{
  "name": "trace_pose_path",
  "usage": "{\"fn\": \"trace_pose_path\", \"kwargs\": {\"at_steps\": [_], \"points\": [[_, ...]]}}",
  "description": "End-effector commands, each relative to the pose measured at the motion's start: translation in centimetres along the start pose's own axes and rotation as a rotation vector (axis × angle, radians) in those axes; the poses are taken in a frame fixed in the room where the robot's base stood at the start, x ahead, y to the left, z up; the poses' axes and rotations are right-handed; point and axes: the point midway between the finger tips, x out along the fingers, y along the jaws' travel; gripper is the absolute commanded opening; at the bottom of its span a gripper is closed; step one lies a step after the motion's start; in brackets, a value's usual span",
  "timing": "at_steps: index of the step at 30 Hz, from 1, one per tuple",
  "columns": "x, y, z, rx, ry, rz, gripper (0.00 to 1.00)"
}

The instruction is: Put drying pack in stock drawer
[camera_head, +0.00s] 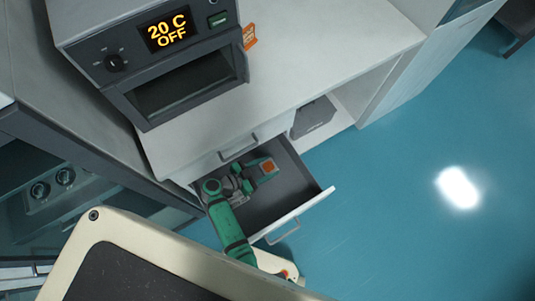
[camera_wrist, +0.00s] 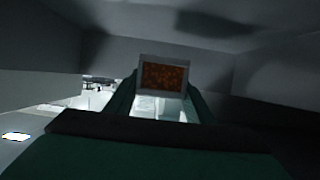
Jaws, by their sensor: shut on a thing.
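The drying pack (camera_wrist: 164,78) is a small white packet with an orange-brown window, held at my fingertips in the wrist view. In the head view the drying pack (camera_head: 268,167) shows as a small orange square at the end of my gripper (camera_head: 262,173). My gripper is shut on it and is inside the open stock drawer (camera_head: 295,187), over its grey floor. Whether the pack touches the drawer floor cannot be told. In the wrist view my gripper (camera_wrist: 160,100) has drawer walls around it.
Above the drawer, a white counter (camera_head: 330,50) carries an oven-like device (camera_head: 160,60) reading "20 C OFF". An orange tag (camera_head: 249,36) is beside the device. An open shelf right of the drawer holds a grey box (camera_head: 313,117). Blue floor (camera_head: 400,220) is clear at right.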

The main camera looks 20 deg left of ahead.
Motion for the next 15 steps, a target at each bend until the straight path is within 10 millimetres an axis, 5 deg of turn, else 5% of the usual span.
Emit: {"fn": "trace_pose_path", "kwargs": {"at_steps": [15], "points": [[2.0, -0.1, 5.0, -0.002, 0.0, -0.002, 0.19]]}}
